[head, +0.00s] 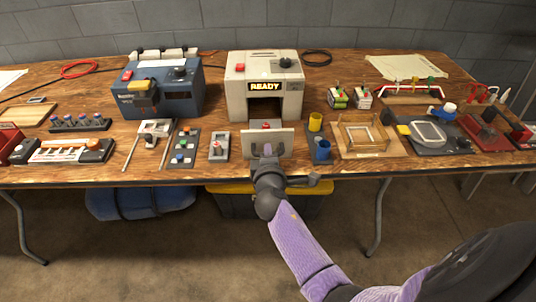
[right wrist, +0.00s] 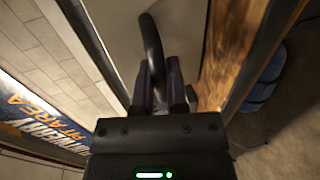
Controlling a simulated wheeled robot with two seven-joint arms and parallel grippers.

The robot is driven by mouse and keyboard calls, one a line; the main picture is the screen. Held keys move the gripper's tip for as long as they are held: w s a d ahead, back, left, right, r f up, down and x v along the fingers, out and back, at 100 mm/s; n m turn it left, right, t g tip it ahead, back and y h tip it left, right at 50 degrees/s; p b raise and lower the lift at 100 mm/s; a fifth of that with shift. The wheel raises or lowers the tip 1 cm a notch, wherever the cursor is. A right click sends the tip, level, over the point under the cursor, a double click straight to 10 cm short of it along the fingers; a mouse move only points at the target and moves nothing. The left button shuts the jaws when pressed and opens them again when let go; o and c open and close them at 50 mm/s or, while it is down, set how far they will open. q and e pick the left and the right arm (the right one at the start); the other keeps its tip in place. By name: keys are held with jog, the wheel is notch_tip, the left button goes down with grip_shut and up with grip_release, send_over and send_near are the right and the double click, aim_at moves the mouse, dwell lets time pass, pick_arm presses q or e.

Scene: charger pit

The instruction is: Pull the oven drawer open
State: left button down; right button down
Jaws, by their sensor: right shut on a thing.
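The oven (head: 264,85) is a cream box with a lit READY sign and a dark opening, near the middle of the table. Its drawer front (head: 282,141) is a pale upright panel standing well forward of the opening, near the table's front edge. Something small and red shows just behind the panel. My right gripper (head: 266,153) is at the panel's outer face. In the right wrist view, its fingers (right wrist: 160,82) are shut on the dark curved drawer handle (right wrist: 151,40), against the pale drawer front (right wrist: 185,25). My left gripper is not in view.
A blue machine (head: 160,90) stands left of the oven. A small grey switch box (head: 219,147) is just left of the drawer front. A yellow-lidded bin (head: 220,200) sits under the table.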

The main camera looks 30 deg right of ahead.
jog(key=c, duration=0.7)
grip_release()
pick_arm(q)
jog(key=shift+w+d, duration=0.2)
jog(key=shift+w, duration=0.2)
pick_arm(e)
jog(key=shift+s+a+r, duration=0.1)
jog(key=shift+s+a, duration=0.05)
pick_arm(q)
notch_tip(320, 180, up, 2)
jog(key=p, duration=0.2)
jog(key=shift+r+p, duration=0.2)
jog(key=shift+p, duration=0.1)
pick_arm(e)
jog(key=v, duration=0.9)
jog(key=shift+s, duration=0.2)
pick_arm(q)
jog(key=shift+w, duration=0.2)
